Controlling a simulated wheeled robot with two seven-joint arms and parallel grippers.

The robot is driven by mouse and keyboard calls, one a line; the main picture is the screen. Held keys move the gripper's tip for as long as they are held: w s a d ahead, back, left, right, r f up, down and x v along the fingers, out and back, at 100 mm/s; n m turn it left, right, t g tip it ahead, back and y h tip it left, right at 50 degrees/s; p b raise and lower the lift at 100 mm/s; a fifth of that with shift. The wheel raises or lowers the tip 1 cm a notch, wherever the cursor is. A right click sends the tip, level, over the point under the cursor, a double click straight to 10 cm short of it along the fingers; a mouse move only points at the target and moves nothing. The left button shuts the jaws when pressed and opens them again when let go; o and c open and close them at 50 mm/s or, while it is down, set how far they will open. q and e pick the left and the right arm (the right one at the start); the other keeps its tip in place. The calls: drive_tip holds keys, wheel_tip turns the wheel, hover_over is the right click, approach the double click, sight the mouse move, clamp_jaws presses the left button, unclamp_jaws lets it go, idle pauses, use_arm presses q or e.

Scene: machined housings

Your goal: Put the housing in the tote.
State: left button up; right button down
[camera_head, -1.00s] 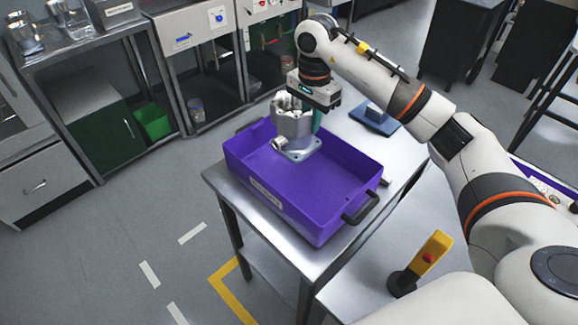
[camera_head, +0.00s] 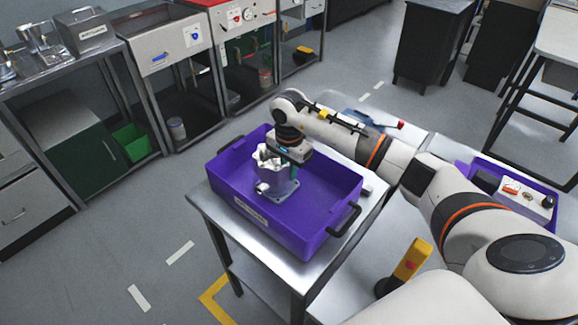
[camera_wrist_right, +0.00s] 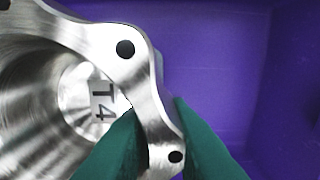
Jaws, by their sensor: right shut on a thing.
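The silver machined housing (camera_head: 277,187) is upright inside the purple tote (camera_head: 316,240), toward its left part. Its square base flange is low in the tote; I cannot tell whether it touches the floor. My right gripper (camera_head: 291,165) reaches in from above and is shut on the housing's wall. In the right wrist view the green fingers (camera_wrist_right: 160,140) pinch the rim of the housing (camera_wrist_right: 60,95), and a label reading "T4" shows inside its bore. My left gripper is not in view.
The tote stands on a steel table (camera_head: 210,208). A second purple tote (camera_head: 516,192) with parts lies at the right. A yellow pendant with a red button (camera_head: 410,262) stands in front. A blue item (camera_head: 358,118) lies behind the tote.

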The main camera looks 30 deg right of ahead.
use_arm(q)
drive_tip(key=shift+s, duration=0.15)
use_arm(e)
drive_tip(key=shift+w, duration=0.1)
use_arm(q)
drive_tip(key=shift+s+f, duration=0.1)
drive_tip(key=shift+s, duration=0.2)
use_arm(e)
drive_tip(key=c, duration=1.3)
unclamp_jaws()
drive_tip(key=shift+f, duration=0.1)
drive_tip(key=shift+c, duration=0.2)
drive_tip(key=shift+r, duration=0.3)
wheel_tip(320, 180, up, 12)
drive_tip(key=b, duration=0.3)
drive_tip(key=shift+f+b, duration=0.2)
drive_tip(key=shift+b, duration=0.15)
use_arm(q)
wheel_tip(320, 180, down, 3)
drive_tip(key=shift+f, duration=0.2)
